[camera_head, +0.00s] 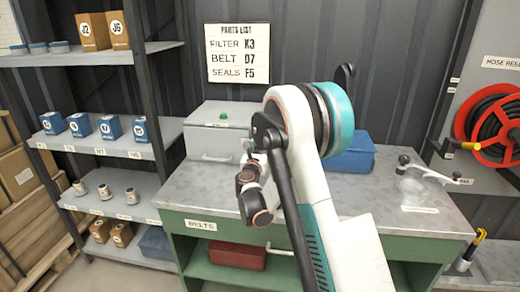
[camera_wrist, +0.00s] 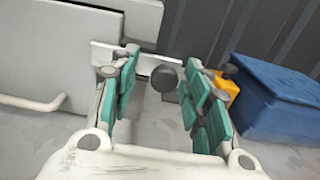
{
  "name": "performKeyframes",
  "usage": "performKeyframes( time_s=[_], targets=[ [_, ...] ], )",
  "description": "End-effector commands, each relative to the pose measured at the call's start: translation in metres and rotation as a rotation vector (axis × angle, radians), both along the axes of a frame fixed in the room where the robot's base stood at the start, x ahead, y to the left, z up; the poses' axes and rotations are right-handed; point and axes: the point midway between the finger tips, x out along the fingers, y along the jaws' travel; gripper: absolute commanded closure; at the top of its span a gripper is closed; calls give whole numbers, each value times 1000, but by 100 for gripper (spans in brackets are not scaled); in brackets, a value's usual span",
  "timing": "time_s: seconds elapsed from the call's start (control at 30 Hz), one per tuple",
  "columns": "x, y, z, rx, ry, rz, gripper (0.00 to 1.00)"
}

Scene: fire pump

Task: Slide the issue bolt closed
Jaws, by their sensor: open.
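A pale horizontal bar (camera_wrist: 148,64), which looks like the issue bolt, runs along the front of a grey cabinet (camera_wrist: 60,65) in the wrist view. A dark round knob (camera_wrist: 164,79) shows near the bar's right part. My gripper (camera_wrist: 163,66) is open, with one teal-padded finger on each side of the knob. I cannot tell whether either finger touches it. In the head view the cabinet (camera_head: 215,140) stands on the bench, with my gripper (camera_head: 247,150) at its right end. My arm hides the bolt there.
A blue box (camera_wrist: 275,98) and a yellow item (camera_wrist: 226,88) stand close to the right finger. The bench top (camera_head: 370,192) is clear in front, with a grey lever-like part (camera_head: 425,170) at right. Shelves (camera_head: 110,140) stand at left, a red hose reel (camera_head: 490,125) at right.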

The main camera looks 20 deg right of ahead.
Motion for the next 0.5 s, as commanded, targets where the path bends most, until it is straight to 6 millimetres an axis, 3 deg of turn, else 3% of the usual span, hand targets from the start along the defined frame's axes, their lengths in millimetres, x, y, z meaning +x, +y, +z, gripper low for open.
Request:
performKeyframes(
  time_s=[0.23,0.5],
  targets=[
    [-12,8,0,0,0,0,56],
    [-56,38,0,0,0,2,56]
  ],
)
